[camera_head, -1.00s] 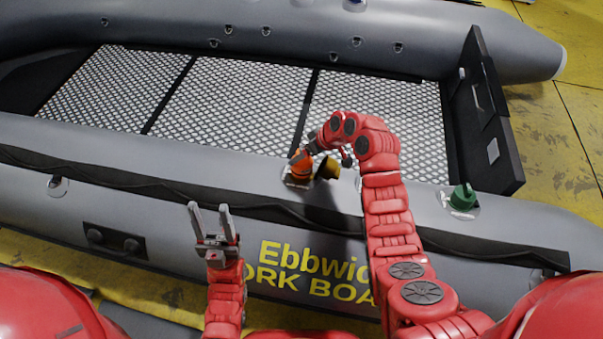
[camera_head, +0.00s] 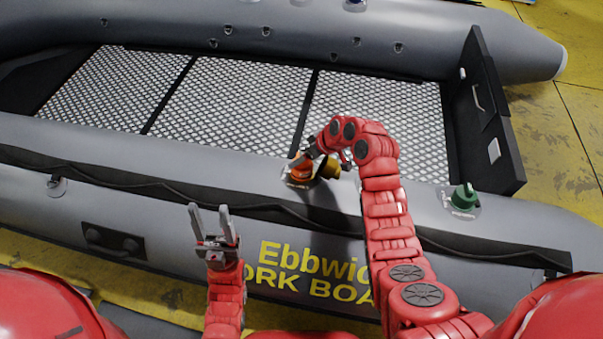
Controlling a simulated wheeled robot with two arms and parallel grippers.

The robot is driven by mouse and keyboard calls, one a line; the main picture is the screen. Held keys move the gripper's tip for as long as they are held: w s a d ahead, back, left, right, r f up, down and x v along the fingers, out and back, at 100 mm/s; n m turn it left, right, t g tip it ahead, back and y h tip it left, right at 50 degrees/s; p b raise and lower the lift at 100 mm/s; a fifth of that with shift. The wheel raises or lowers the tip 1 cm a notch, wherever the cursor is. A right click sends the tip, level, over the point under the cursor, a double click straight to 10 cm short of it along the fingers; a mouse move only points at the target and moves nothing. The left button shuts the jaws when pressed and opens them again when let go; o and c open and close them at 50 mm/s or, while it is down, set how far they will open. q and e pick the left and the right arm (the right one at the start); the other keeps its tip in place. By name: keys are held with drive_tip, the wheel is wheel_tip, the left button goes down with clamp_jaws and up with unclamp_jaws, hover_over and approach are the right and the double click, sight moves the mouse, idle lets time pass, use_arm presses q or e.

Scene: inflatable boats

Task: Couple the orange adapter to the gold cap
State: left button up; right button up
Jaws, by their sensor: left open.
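The orange adapter (camera_head: 300,170) is at a fitting on top of the near grey tube, under my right gripper (camera_head: 300,157). My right gripper appears shut on it, though its fingers are small and partly hidden by the arm. The gold cap (camera_head: 331,169) is just right of the orange adapter, tilted. I cannot tell whether the two touch. My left gripper (camera_head: 211,213) is open and empty, fingers pointing up, in front of the near tube's side.
The inflatable boat's near tube (camera_head: 130,150) runs across the view. A green cap (camera_head: 463,198) sits on it at the right. A black transom board (camera_head: 483,115) stands at the boat's right end. The patterned deck (camera_head: 240,100) is clear.

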drive_tip(key=shift+s+r+p, duration=0.1)
drive_tip(key=shift+p, duration=0.45)
drive_tip(key=m+p, duration=0.1)
drive_tip(key=p, duration=0.1)
drive_tip(key=shift+s+t+h+p, duration=0.1)
drive_tip(key=shift+t+h+p, duration=0.2)
drive_tip(key=shift+h+p, duration=0.1)
drive_tip(key=m+h+p, duration=0.1)
drive_tip(key=m+p, duration=0.1)
drive_tip(key=p, duration=0.2)
drive_tip(key=shift+t, duration=0.4)
drive_tip(key=shift+m+p, duration=0.3)
drive_tip(key=shift+m, duration=0.1)
drive_tip(key=shift+f, duration=0.2)
